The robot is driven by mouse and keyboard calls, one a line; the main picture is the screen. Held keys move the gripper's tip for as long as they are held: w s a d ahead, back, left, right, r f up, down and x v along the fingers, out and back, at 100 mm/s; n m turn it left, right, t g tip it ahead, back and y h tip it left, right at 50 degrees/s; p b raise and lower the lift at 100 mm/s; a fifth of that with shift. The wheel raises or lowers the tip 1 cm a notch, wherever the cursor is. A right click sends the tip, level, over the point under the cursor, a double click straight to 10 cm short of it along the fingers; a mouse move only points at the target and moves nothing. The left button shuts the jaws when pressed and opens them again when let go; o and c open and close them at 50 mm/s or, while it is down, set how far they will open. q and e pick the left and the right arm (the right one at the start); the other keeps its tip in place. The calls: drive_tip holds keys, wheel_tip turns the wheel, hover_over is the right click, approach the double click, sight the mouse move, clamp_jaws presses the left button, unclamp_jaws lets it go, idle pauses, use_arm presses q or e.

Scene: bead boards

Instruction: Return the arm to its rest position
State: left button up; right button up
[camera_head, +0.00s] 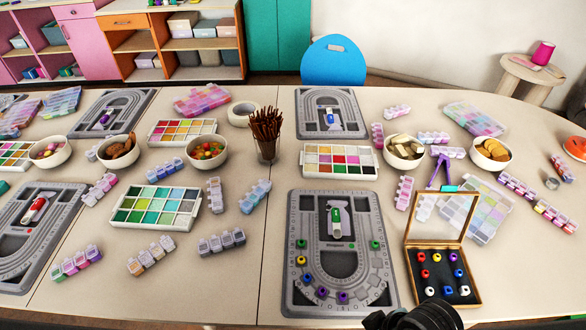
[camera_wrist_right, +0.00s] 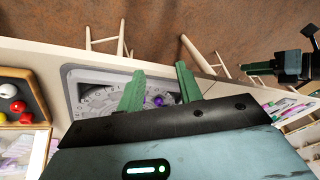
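The near grey bead board (camera_head: 378,283) lies right of the table's middle. Green, yellow, blue and purple beads sit along its U-shaped track; one purple bead (camera_head: 343,296) is at the bottom of the curve. The open bead case (camera_head: 411,262) stands at its right with several red, blue, yellow and white beads. In the right wrist view, my right gripper (camera_wrist_right: 160,70) has its two green fingers apart, with the board (camera_wrist_right: 72,84) and a purple bead (camera_wrist_right: 158,101) beyond them. Nothing shows held.
A cup of brown sticks (camera_head: 266,152), bowls, colour trays and clear bead boxes crowd the table. A second board (camera_head: 331,92) lies behind. Bare tabletop shows left of the near board. The near table edge is close to the bottom of the head view.

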drive_tip(key=s+d+m+h, duration=0.3)
drive_tip(key=s+d+m, duration=0.25)
drive_tip(key=d, duration=0.35)
drive_tip(key=w+a+f+t, duration=0.1)
drive_tip(key=w+f+t, duration=0.1)
drive_tip(key=f+t, duration=0.2)
drive_tip(key=w+a+f+t+y, duration=0.1)
drive_tip(key=w+f+t, duration=0.2)
drive_tip(key=f, duration=0.3)
drive_tip(key=shift+w+f+n+t, duration=0.25)
drive_tip(key=shift+n+t, duration=0.2)
drive_tip(key=shift+t, duration=0.15)
